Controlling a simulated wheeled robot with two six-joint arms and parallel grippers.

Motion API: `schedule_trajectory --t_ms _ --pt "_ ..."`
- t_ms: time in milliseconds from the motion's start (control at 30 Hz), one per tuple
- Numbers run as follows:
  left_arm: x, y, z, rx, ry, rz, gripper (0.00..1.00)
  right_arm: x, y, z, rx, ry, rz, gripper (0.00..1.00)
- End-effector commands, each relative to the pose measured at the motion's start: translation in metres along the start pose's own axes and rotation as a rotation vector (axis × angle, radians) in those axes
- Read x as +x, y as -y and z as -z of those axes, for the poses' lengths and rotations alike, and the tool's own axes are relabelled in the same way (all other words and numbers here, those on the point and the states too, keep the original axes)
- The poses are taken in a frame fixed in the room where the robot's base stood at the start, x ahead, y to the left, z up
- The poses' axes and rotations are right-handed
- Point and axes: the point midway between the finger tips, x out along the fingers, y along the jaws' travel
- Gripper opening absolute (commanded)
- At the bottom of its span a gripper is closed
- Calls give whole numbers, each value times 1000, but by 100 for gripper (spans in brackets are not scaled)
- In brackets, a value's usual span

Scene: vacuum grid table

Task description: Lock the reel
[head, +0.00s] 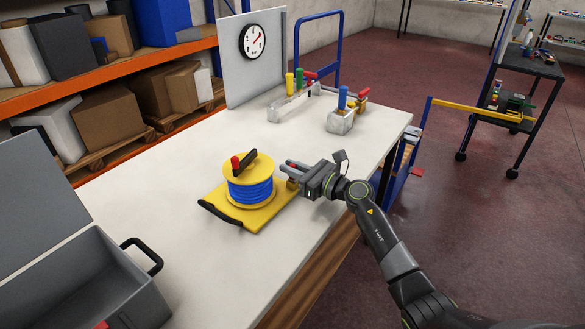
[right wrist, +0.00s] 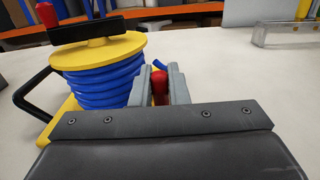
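The reel (head: 250,188) is a yellow spool wound with blue hose, standing on a yellow base plate (head: 222,202) with a black handle. A black crank with a red knob (head: 235,162) lies across its top; the reel also shows at the left of the right wrist view (right wrist: 100,80). My right gripper (head: 288,168) is at the right side of the reel, over a small brass-coloured block (head: 292,184) at the plate's edge. In the right wrist view its fingers stand on both sides of a red lock knob (right wrist: 159,86), with no gap showing. My left gripper is not in view.
An open grey case (head: 85,275) stands at the front left. The table (head: 160,175) left of the reel is clear.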

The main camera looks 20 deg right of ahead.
Motion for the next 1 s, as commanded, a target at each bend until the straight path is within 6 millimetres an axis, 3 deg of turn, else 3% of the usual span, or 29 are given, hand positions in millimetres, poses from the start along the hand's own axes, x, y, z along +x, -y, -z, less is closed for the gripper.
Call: schedule_trajectory --t_ms 100,533,1000 --pt "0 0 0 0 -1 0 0 0 0 0 0 0 0 0" --pt "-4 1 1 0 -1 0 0 0 4 -1 70 -1 0 0" --pt "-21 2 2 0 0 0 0 0 19 3 448 -1 0 0"
